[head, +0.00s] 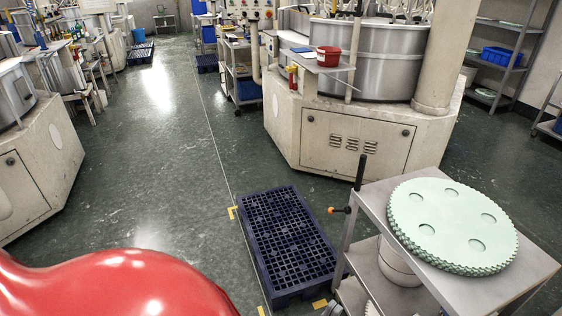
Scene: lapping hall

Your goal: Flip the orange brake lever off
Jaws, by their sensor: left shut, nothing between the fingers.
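The orange brake lever (333,210) is a small orange knob on a short dark stem. It sticks out to the left from the left side of the grey metal cart (367,198), just below its top. My left gripper (140,285) is shut and empty at the lower left; a large glossy red shape of mine fills that area close to the camera, and the fingertips cannot be made out. It is well left of the lever and apart from it. My right gripper is not in view.
Pale green toothed discs (452,222) are stacked on the cart. A dark blue pallet (283,240) lies on the floor left of the cart. Behind stands a cream machine (322,125) with a steel drum. The green floor (160,170) is open to the left.

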